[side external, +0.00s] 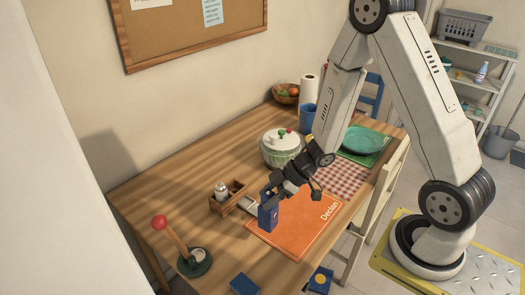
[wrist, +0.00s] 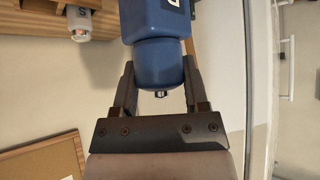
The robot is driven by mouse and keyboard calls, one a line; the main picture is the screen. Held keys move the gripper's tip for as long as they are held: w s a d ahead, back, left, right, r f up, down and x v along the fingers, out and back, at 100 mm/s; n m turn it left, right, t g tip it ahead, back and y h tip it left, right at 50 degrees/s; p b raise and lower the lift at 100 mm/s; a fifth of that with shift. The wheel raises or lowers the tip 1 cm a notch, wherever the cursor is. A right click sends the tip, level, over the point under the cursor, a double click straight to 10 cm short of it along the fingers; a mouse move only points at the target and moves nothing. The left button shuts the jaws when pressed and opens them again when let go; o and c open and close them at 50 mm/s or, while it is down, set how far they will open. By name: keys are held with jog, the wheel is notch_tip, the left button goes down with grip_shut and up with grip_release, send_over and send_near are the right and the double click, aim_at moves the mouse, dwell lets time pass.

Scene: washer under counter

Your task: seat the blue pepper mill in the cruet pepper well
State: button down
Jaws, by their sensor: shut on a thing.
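The blue pepper mill (side external: 268,218) is held by my gripper (side external: 273,194) above the table, near the left edge of the orange mat. In the wrist view the blue mill (wrist: 155,45) sits between the two fingers of my gripper (wrist: 158,78), with its rounded end toward the palm. The wooden cruet (side external: 229,205) stands on the table left of the mill, apart from it. A white and grey shaker (side external: 221,191) stands in the cruet. In the wrist view the shaker (wrist: 78,24) and part of the cruet (wrist: 30,12) show at upper left. The pepper well's inside is not clear.
An orange mat (side external: 290,228) lies below and right of the mill. A white-lidded green pot (side external: 281,149) stands behind. A red-knobbed lever on a green base (side external: 181,249) stands at front left. Blue boxes (side external: 244,285) are at the front. The table left of the cruet is clear.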

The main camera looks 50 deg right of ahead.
jog(key=shift+r, duration=1.8)
jog(key=shift+w+d+r, duration=0.3)
jog(key=shift+w+r, duration=0.1)
jog(key=shift+w, duration=0.05)
jog(key=w+d+r+m, duration=0.1)
jog(key=w+d+r, duration=0.3)
jog(key=shift+w+d+r+t, duration=0.2)
jog(key=shift+d+r+t, duration=0.1)
jog(key=shift+d+r, duration=0.1)
jog(key=shift+w+a, duration=0.1)
